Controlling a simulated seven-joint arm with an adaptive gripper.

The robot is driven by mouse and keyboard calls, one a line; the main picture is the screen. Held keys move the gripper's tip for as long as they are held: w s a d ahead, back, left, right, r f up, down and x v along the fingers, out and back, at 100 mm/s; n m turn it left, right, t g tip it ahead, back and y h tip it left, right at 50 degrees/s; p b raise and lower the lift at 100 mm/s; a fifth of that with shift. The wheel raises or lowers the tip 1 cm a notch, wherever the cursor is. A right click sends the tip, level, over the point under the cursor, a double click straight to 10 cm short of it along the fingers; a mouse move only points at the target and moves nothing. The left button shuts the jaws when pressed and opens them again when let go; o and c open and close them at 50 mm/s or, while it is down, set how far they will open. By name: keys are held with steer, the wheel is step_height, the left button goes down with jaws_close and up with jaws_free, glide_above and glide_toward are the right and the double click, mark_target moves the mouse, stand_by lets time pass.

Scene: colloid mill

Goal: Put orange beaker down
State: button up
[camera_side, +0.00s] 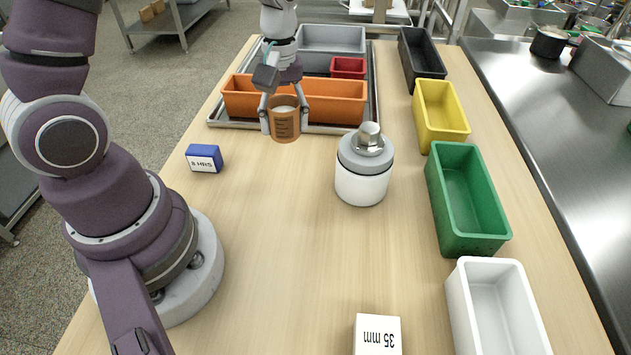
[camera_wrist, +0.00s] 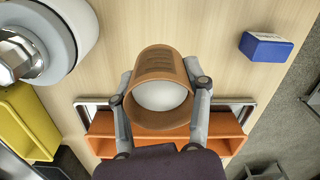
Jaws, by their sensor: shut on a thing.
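The orange beaker (camera_side: 284,121) has dark markings on its side and something white inside. My gripper (camera_side: 285,122) is shut on it, with one finger on each side. In the side view it is upright, in front of the orange bin (camera_side: 335,98); whether it touches the table I cannot tell. In the wrist view the beaker (camera_wrist: 160,88) sits between the two grey fingers of my gripper (camera_wrist: 160,95), with its open mouth and white contents facing the camera.
A white and grey mill (camera_side: 363,170) stands right of the beaker. A blue block (camera_side: 204,158) marked "8 HRS" lies to the left. Yellow (camera_side: 440,112), green (camera_side: 466,200) and white (camera_side: 497,310) bins line the right edge. The table's middle front is clear; a "35 mm" block (camera_side: 378,335) is nearest.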

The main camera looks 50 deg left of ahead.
steer(key=s+d+m, duration=0.2)
steer(key=d, duration=0.1)
steer(key=s+d+f+m, duration=0.1)
steer(key=d+m, duration=0.2)
steer(key=s+d+f+m, duration=0.1)
steer(key=s+d+m, duration=0.1)
steer(key=d, duration=0.2)
steer(key=shift+s+f+m, duration=0.15)
steer(key=shift+s+m, duration=0.15)
steer(key=shift+m, duration=0.1)
steer(key=s+d+m, duration=0.1)
steer(key=s+m, duration=0.1)
steer(key=s+d+f+m, duration=0.1)
steer(key=s+m, duration=0.1)
steer(key=s+d+m, duration=0.1)
steer(key=s+m, duration=0.1)
steer(key=shift+s+d+f, duration=0.2)
steer(key=shift+d, duration=0.15)
glide_above(387, 265)
steer(key=shift+f, duration=2.5)
steer(key=o, duration=1.2)
steer(key=shift+f, duration=0.15)
steer(key=shift+c, duration=0.2)
